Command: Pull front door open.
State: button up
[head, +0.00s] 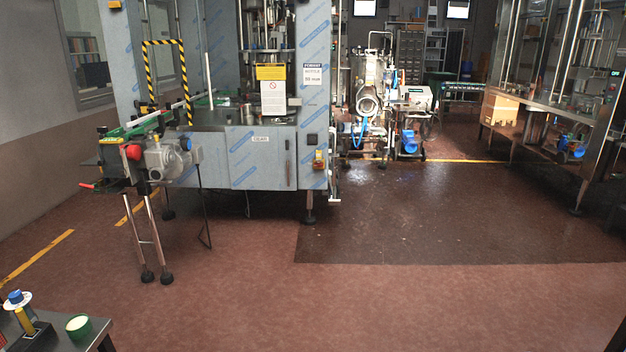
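A filling machine wrapped in blue-printed film stands at left centre in the head view. Its low front panel (258,160), which looks like the front door, is closed flat against the machine and has a small label near its top. A thin dark vertical handle or slot (289,177) shows near its right edge; I cannot tell which it is. Right of it are a small black square (312,139) and a yellow switch box with a red part (320,160). My gripper and arm are not in view. The machine is some distance off across the floor.
A conveyor end with a motor (168,160) on metal legs juts out left of the panel. A table corner (60,335) with small items is at bottom left. A steel pump unit (370,100) stands behind right. The floor (400,290) ahead is clear.

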aim_at(273, 93)
jog(key=i+j, duration=0.15)
jog(key=i, duration=0.4)
jog(key=i+j, duration=0.15)
jog(key=i, duration=0.35)
jog(key=i+j, duration=0.15)
jog(key=i, duration=0.4)
jog(key=i+j, duration=0.15)
jog(key=i, duration=0.35)
jog(key=i+j+z, duration=0.1)
jog(key=i, duration=0.45)
jog(key=i+j, duration=0.2)
jog(key=i, duration=0.35)
